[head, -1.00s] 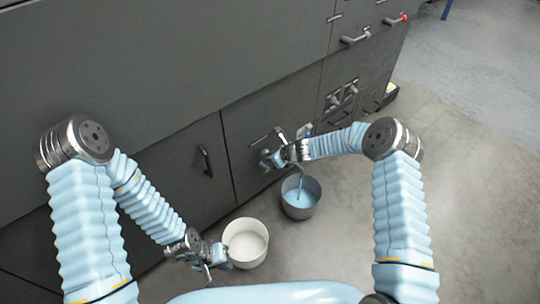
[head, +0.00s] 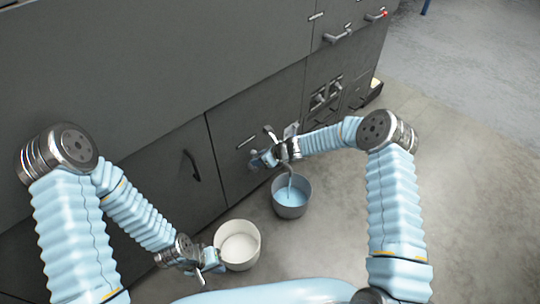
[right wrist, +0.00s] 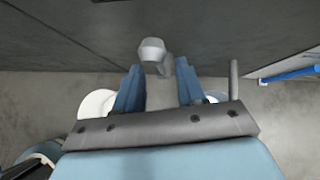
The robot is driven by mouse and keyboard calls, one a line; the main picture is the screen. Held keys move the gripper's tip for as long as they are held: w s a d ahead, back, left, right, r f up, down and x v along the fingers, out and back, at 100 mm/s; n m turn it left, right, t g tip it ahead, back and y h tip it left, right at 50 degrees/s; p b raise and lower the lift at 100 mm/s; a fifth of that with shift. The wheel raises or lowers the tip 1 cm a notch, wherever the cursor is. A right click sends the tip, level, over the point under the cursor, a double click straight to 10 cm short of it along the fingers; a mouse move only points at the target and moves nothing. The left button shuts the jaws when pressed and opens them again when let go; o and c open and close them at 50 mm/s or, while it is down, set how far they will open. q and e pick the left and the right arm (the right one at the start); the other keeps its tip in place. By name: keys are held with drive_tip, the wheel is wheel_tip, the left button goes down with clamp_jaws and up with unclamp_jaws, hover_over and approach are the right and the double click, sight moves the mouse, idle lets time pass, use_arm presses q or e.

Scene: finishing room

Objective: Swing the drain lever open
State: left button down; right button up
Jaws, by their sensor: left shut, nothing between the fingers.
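The drain lever (head: 270,132) shows as a short grey handle on the low front of the dark cabinet, beside my right gripper (head: 261,159). In the right wrist view a grey knobbed part (right wrist: 152,50) shows just beyond the two blue fingers, roughly in line with the gap between them. The fingers stand apart; I cannot tell whether they touch it. A thin bluish strand hangs below this gripper into a grey bucket (head: 306,190) holding blue liquid. My left gripper (head: 218,256) is shut and empty at the left side of a white bucket (head: 254,262).
The floor at right is clear.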

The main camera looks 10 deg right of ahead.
drive_tip(key=v, duration=1.2)
drive_tip(key=shift+d, duration=0.1)
drive_tip(key=s+f+n+g, duration=0.1)
drive_tip(key=s+f+n, duration=0.3)
drive_tip(key=s+n, duration=0.4)
drive_tip(key=s+a+f+n+g+h, duration=0.1)
drive_tip(key=s+f+n, duration=0.3)
drive_tip(key=s+n, duration=0.4)
drive_tip(key=s+a+f+n+g+h, duration=0.1)
drive_tip(key=s+f+n+g, duration=0.2)
drive_tip(key=s+n, duration=0.6)
drive_tip(key=s+f, duration=0.2)
drive_tip(key=s, duration=0.3)
drive_tip(key=shift+s, duration=0.25)
drive_tip(key=shift+a+f, duration=0.1)
drive_tip(key=shift+f, duration=0.05)
